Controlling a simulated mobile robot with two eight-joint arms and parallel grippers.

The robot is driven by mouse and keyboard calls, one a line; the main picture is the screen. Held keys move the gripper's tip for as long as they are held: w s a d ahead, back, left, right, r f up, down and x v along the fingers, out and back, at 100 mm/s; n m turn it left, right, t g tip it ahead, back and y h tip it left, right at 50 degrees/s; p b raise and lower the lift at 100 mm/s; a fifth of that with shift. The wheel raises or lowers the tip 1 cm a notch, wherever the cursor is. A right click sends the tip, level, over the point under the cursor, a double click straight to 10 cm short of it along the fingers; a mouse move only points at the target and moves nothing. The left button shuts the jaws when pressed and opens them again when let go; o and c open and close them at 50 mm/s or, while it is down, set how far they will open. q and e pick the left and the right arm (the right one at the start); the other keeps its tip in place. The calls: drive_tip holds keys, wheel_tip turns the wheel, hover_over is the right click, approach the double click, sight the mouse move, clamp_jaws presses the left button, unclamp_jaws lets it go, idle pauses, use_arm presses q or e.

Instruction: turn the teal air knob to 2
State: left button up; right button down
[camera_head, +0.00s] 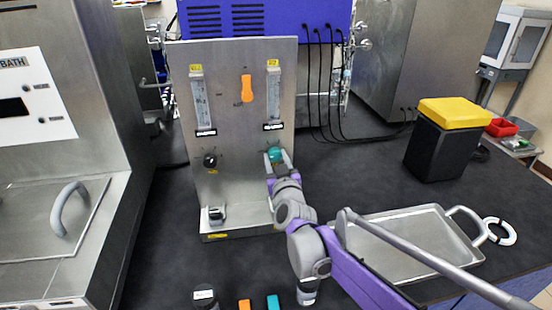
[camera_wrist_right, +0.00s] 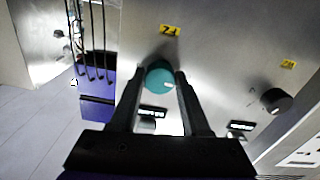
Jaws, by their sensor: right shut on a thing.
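The teal air knob (camera_head: 275,155) sits on the right side of the upright metal panel (camera_head: 228,90), below a flow tube (camera_head: 273,95). In the right wrist view the round teal knob (camera_wrist_right: 160,77) shows a pale mark on its lower right. My right gripper (camera_head: 277,160) reaches the panel; its two fingers (camera_wrist_right: 162,80) are shut on the knob, one on each side. The number scale around the knob cannot be read. My left gripper does not show.
A black knob (camera_head: 210,160) is to the left on the same panel, and an orange part (camera_head: 247,88) is above. A metal tray (camera_head: 400,245) lies at the right front, under my arm. A black box with a yellow lid (camera_head: 447,140) stands behind it. A water bath (camera_head: 60,170) is at left.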

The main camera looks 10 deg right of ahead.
drive_tip(key=m+p, duration=0.1)
drive_tip(key=m, duration=0.5)
drive_tip(key=shift+r+m, duration=0.1)
drive_tip(key=shift+m, duration=0.2)
drive_tip(key=m+p, duration=0.1)
drive_tip(key=m, duration=0.4)
drive_tip(key=shift+p, duration=0.35)
drive_tip(key=m+p, duration=0.2)
drive_tip(key=m, duration=0.4)
drive_tip(key=shift+r, duration=0.1)
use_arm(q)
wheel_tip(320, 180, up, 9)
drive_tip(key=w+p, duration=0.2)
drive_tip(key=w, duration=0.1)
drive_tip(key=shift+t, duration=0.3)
use_arm(e)
drive_tip(key=m, duration=0.5)
drive_tip(key=shift+m, duration=0.3)
drive_tip(key=shift+c, duration=1.9)
unclamp_jaws()
